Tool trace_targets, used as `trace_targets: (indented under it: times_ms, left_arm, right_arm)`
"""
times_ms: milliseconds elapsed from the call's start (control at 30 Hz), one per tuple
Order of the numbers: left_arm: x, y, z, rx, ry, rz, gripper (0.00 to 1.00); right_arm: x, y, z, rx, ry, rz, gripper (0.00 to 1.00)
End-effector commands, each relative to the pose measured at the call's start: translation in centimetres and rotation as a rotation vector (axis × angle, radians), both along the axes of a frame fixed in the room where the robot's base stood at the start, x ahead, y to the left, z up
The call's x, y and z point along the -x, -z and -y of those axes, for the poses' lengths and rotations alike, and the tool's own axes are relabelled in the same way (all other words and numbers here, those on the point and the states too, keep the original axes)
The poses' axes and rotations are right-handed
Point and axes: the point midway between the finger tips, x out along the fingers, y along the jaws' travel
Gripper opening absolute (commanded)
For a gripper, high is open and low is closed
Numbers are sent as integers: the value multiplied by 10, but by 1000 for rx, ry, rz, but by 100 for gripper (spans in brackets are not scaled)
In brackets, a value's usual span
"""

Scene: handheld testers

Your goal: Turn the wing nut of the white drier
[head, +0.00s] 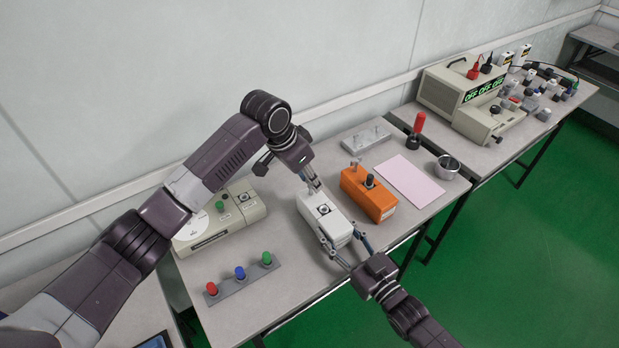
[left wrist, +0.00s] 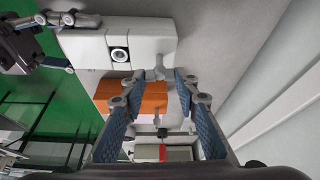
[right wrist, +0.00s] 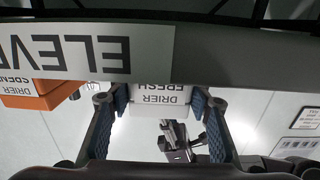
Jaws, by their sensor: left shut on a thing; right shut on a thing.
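The white drier (head: 337,229) stands on the bench, with a small round window in a square on its top. Its grey wing nut (left wrist: 158,73) is at the end toward the wall. My left gripper (head: 314,186) comes down at that end and is shut on the wing nut; its two fingers flank it in the left wrist view. My right gripper (head: 342,250) is shut on the drier's near end. In the right wrist view its fingers press both sides of the labelled end face (right wrist: 160,93). In the head view the wing nut is mostly hidden by the left fingers.
An orange drier (head: 368,194) with a similar wing nut stands close on the right. A beige tester (head: 240,219) is at the left and a strip of coloured knobs (head: 240,281) in front. A pink sheet (head: 410,181), metal cup (head: 447,167) and grey block (head: 367,138) lie beyond.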

Motion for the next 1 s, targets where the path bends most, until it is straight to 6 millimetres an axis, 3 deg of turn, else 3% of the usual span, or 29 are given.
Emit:
trace_targets:
  times_ms: [1000]
  left_arm:
    - [-7,-2,-1,1,920,0,4]
  right_arm:
    - [-1,1,2,2,3,-2,23]
